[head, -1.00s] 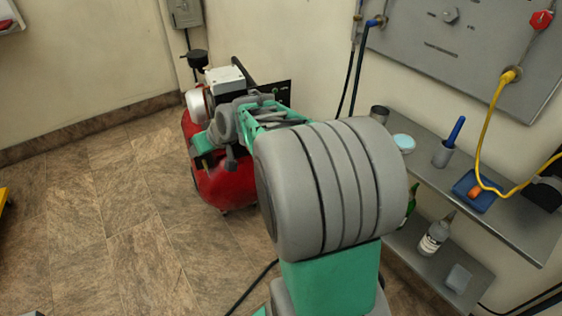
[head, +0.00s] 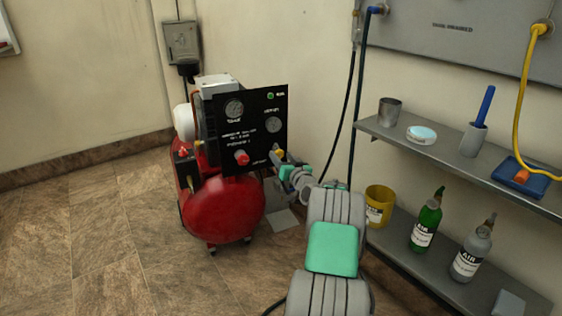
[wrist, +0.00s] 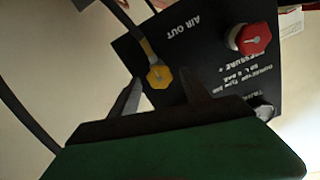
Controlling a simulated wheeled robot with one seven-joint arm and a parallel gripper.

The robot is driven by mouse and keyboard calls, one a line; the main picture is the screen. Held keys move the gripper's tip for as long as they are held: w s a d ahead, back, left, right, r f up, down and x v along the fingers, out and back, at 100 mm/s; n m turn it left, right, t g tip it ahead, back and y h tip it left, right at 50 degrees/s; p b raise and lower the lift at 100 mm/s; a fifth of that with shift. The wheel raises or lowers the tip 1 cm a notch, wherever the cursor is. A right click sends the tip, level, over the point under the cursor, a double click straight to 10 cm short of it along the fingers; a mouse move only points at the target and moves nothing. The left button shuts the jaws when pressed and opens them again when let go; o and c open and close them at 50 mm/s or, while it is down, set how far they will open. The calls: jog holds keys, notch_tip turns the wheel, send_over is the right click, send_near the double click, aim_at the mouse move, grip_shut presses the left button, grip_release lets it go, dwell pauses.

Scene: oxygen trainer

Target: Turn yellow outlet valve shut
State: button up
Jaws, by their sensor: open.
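The yellow outlet valve (head: 279,152) is a small knob at the lower right of the black panel (head: 225,135) on the red compressor (head: 222,205). In the wrist view the yellow valve (wrist: 158,76) is a hexagonal knob on a stem, beside upside-down "AIR OUT" lettering. My gripper (head: 285,163) is at the panel's lower right, close to the valve. In the wrist view my gripper (wrist: 157,88) is open, with one finger on each side of the knob's lower edge. I cannot tell whether either finger touches it.
A red knob (head: 242,158) sits left of the valve on the panel; it is right of it in the wrist view (wrist: 252,38). A shelf (head: 455,165) with a cup, bottles and a yellow bucket (head: 379,204) lies to the right. Floor at left is clear.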

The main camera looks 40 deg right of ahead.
jog(key=shift+w+d, duration=0.15)
jog(key=shift+w, duration=0.4)
grip_shut()
